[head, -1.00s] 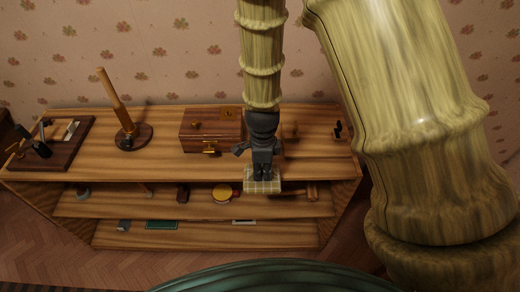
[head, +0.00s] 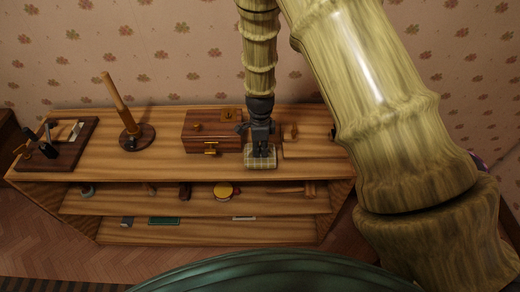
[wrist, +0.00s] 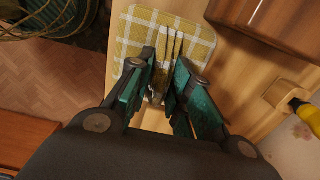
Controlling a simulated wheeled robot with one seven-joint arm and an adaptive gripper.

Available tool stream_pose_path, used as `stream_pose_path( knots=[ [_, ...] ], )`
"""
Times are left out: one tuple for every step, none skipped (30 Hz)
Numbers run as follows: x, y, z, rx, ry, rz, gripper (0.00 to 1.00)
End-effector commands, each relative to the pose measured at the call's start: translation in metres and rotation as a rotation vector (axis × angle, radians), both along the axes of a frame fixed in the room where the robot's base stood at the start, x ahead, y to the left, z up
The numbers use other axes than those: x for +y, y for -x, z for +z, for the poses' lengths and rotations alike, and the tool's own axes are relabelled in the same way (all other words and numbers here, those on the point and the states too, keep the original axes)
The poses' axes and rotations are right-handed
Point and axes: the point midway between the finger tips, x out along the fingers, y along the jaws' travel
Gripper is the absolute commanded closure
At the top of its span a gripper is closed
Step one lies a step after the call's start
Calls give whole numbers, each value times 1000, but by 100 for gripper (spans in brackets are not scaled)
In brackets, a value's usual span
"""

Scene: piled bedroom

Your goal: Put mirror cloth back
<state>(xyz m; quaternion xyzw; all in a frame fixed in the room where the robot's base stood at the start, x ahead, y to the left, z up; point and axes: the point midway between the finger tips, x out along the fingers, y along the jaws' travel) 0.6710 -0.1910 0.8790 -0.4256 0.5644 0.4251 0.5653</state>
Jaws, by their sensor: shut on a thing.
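The mirror cloth (head: 260,160) is a yellow-and-white checked square with rounded corners. My gripper (head: 260,143) is shut on it, just right of the wooden box. In the wrist view the cloth (wrist: 140,38) spreads beyond the fingertips (wrist: 168,80), which pinch its near part where it is creased. The cloth appears over the front of the unit's top board (head: 310,150); I cannot tell whether it touches the board. No mirror can be made out for certain.
The wooden box (head: 205,132) with brass fittings stands close left of my gripper. Farther left are a round-based stand (head: 136,137) with a tilted rod and a dark tray (head: 72,150). Lower shelves hold a yellow round item (head: 223,190) and other small things.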

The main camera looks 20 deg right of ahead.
Motion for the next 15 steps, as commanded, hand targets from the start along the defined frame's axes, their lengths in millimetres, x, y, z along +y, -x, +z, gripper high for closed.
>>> stream_pose_path(
  knots=[
    [0,1,-3,2,-1,0,100],
    [0,0,-5,3,-1,0,100],
    [0,1,-9,3,-1,0,100],
    [0,0,-12,2,-1,-1,100],
    [0,0,-14,1,0,-1,100],
    [0,0,-17,1,0,-1,100],
    [0,1,-18,1,0,-1,100],
    [0,1,-19,1,0,-1,100],
    [0,0,-20,1,0,-1,100],
    [0,0,-20,0,0,-1,100],
    [0,0,-20,0,0,-1,100],
    [0,0,-20,0,0,-1,100],
    [0,0,-20,0,0,-1,100],
    [0,0,-20,0,0,-1,100],
    [0,0,-20,0,0,0,100]
  ],
)
